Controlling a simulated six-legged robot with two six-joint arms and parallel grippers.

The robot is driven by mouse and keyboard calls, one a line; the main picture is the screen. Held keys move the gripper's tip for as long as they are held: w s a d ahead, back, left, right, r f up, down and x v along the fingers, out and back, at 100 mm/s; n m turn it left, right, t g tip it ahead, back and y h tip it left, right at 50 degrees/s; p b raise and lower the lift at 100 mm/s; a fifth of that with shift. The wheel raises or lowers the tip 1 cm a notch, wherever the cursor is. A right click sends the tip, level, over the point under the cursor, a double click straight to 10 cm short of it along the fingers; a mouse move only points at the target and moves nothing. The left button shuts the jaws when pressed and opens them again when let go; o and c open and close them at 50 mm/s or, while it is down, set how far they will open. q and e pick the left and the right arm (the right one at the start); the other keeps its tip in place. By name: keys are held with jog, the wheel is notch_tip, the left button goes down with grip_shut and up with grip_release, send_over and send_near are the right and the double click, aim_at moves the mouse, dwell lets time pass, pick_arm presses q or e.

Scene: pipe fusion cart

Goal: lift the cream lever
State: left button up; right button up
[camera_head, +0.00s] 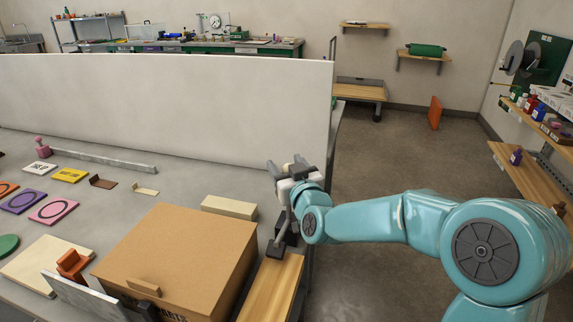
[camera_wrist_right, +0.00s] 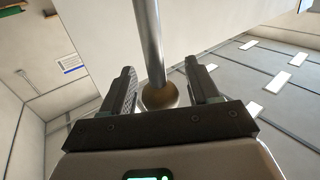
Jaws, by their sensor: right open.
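My right gripper (camera_wrist_right: 161,72) is open, with one dark finger on each side of the rod and knob. Gaps show on both sides, and the front bar partly hides the knob. In the head view my right gripper (camera_head: 286,166) is at the right end of the bench, by the white panel's corner. The knob cannot be made out there. My left gripper is not in view.
A large cardboard box (camera_head: 180,255) stands left of my right arm, with a cream block (camera_head: 229,207) behind it. A wooden board (camera_head: 268,290) lies along the bench's right edge. The tall white panel (camera_head: 160,100) closes off the back. Open floor (camera_head: 390,150) lies to the right.

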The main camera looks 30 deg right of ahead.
grip_shut()
jog(key=w+d+f+m+g+y+p, duration=0.1)
jog(key=w+d+f+m+g, duration=0.1)
jog(key=w+d+g, duration=0.1)
jog(key=shift+w+d+f, duration=0.15)
jog(key=shift+w+d, duration=0.45)
jog(key=shift+d, duration=0.3)
grip_release()
jog(key=shift+d+f, duration=0.1)
